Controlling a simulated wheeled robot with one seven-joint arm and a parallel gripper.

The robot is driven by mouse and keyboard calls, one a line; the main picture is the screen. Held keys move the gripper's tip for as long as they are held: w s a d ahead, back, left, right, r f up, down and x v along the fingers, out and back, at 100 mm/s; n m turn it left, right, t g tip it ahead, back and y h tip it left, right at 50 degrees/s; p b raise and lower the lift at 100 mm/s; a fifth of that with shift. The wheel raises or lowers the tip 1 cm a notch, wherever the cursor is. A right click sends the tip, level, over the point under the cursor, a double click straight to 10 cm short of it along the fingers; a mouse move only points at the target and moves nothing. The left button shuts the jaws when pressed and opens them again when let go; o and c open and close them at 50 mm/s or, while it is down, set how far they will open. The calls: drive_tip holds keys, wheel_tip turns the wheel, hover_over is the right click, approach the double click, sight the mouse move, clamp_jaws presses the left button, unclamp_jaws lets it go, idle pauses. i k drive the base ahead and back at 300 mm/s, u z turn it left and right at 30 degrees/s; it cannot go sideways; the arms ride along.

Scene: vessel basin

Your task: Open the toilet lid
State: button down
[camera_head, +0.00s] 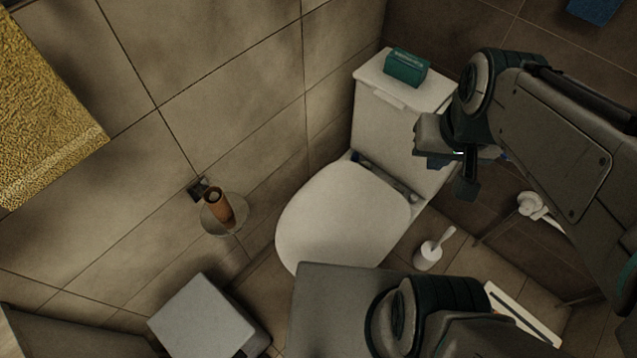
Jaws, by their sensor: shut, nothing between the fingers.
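The white toilet lid (343,217) is down flat over the bowl. Its hinge (388,176) is at the back edge, in front of the white tank (392,118). My gripper (459,178) is at the upper right, to the right of the lid, in front of the tank's right side in the picture. It is shut and empty, apart from the lid. The lower front of the toilet is partly hidden by my own body.
A teal box (407,67) sits on the tank top. A toilet brush (433,249) stands on the floor right of the toilet. A grey bin (203,318) stands lower left. A white valve or pipe (531,205) is at right.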

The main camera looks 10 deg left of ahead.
sight(345, 214)
drive_tip(key=z, duration=0.7)
drive_tip(key=k, duration=1.05)
drive_tip(key=u, duration=0.9)
drive_tip(key=k, duration=0.85)
drive_tip(key=z, duration=0.65)
drive_tip(key=i, duration=0.5)
